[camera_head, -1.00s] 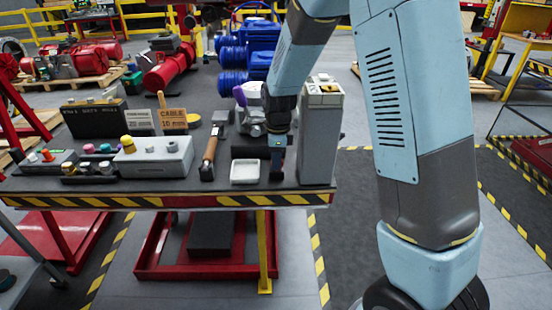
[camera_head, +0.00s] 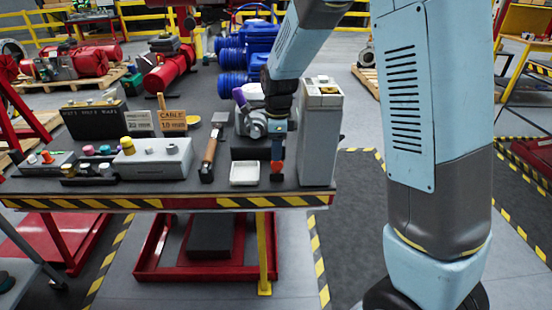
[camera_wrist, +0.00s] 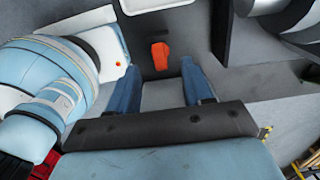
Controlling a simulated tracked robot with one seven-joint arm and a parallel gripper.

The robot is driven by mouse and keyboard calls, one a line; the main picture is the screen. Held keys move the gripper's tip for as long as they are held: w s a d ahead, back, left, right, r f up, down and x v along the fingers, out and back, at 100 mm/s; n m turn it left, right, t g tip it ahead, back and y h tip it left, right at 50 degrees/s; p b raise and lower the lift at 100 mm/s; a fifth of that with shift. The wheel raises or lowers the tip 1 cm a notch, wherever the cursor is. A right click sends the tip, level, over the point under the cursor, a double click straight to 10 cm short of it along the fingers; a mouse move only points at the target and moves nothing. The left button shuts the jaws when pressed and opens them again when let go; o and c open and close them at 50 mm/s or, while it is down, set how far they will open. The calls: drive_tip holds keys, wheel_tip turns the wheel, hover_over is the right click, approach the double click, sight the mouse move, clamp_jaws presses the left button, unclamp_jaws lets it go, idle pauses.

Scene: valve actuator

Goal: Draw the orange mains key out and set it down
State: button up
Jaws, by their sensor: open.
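The orange mains key (camera_wrist: 160,55) shows in the wrist view as a small orange piece on a dark surface, just ahead of my fingers and lined up with the gap between them. In the head view the orange key (camera_head: 278,166) shows at the bench's front edge, below my wrist and left of a tall grey box. My gripper (camera_wrist: 160,68) is open, its two blue fingers apart with nothing held. I cannot tell how far the fingertips are above the key. The key's lower part is hidden.
The tall grey box (camera_head: 320,130) stands close right of the key. A white tray (camera_head: 244,172) lies to its left, then a wooden-handled tool (camera_head: 210,155). A grey valve body (camera_head: 252,122) stands behind. Bare bench shows around the tray.

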wheel_tip(320, 180, up, 8)
drive_tip(key=shift+d+r, duration=0.15)
drive_tip(key=shift+r, duration=0.1)
idle(0.4)
